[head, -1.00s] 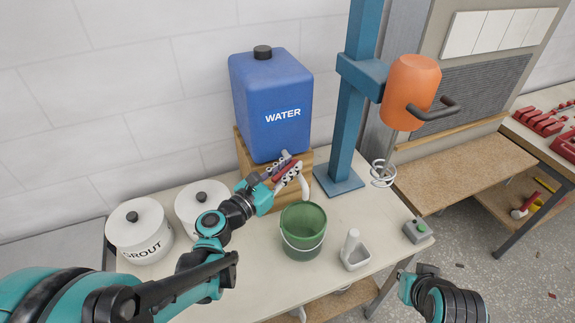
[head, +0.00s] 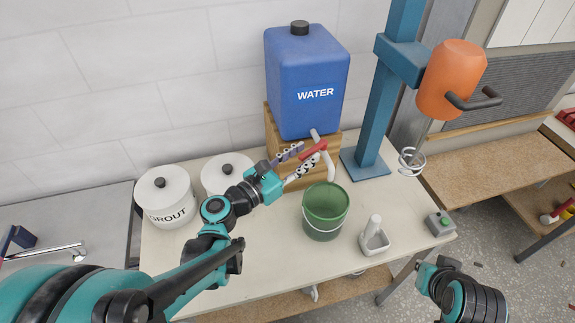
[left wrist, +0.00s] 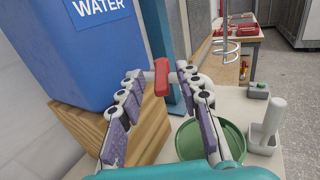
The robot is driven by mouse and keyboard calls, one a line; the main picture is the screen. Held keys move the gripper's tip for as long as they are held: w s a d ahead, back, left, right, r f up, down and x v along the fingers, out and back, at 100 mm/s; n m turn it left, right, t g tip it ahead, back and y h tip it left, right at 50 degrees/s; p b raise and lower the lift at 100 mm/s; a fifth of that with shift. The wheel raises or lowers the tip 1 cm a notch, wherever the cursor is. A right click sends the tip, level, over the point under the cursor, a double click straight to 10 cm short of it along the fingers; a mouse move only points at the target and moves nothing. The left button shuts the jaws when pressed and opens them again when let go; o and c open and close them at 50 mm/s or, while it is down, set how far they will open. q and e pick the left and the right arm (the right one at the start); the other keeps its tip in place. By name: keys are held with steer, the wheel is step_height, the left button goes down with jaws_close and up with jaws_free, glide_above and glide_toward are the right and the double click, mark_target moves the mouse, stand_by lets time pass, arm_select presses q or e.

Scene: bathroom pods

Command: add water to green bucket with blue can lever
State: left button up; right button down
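The blue can (head: 306,70), marked WATER, stands on a wooden stand (head: 288,160) against the wall. Its white spout (head: 330,168) bends down at the bucket's rear edge. The red lever (head: 315,150) is on the tap; it also shows in the left wrist view (left wrist: 161,78). My left gripper (head: 308,155) is open, its fingers spread on either side of the lever near their tips, with no clear grip. The green bucket (head: 322,222) stands upright on the bench below; no water is visible in it. My right arm's end (head: 440,283) is at lower right, its fingers unclear.
Two white canisters (head: 167,198), one marked GROUT, stand left on the bench. A blue mixer stand (head: 366,164) with an orange mixer (head: 452,75) is at right. A small white holder (head: 374,238) and a grey box with a green button (head: 440,224) are right of the bucket.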

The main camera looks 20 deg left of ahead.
arm_select(q)
steer(key=v, duration=0.7)
